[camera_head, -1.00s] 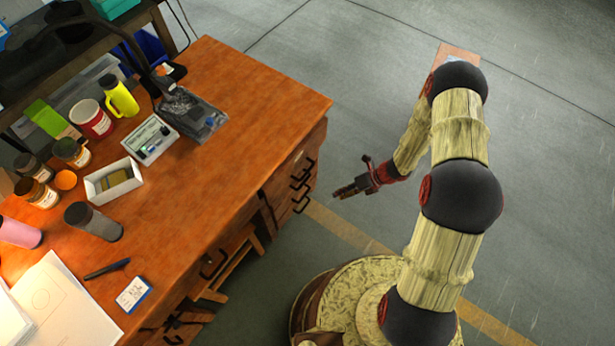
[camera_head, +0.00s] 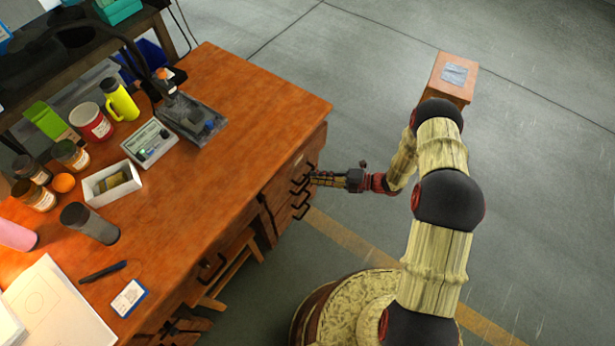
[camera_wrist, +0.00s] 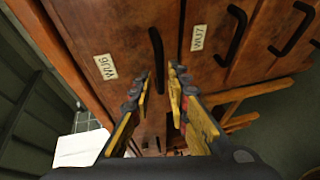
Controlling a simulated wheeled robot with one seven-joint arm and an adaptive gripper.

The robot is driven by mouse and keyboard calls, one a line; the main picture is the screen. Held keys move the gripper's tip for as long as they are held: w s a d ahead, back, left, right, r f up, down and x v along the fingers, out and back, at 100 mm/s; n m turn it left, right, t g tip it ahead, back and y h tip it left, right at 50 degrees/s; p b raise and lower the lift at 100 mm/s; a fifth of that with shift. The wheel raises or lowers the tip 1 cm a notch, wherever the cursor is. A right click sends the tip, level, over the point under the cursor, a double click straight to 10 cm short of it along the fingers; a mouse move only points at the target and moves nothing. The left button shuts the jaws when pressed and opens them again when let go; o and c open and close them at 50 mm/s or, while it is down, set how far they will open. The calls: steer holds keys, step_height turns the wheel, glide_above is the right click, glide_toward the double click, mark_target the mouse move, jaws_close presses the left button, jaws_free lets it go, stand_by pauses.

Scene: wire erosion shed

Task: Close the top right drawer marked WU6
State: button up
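The drawer marked WU6 (camera_wrist: 95,30) shows its brown front and white label in the wrist view, with a dark bar handle (camera_wrist: 156,55). In the head view, the desk's right drawer stack (camera_head: 291,181) is seen steeply from above, and I cannot tell how far the WU6 drawer stands out. My gripper (camera_head: 314,179) is at the handles on the desk's right end. In the wrist view my gripper (camera_wrist: 161,74) has its fingers apart, pointing at the WU6 front around the line of its handle. I cannot tell whether they touch it.
The drawer marked WU7 (camera_wrist: 214,60) is beside WU6, with its own handle (camera_wrist: 232,35). The desk top (camera_head: 245,110) holds jars, a yellow bottle, boxes and papers. A small wooden stand (camera_head: 447,80) is on the floor behind my arm.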

mark_target(307, 175)
steer(key=shift+b+x, duration=0.45)
steer(key=shift+x, duration=1.6)
steer(key=c, duration=0.4)
jaws_close()
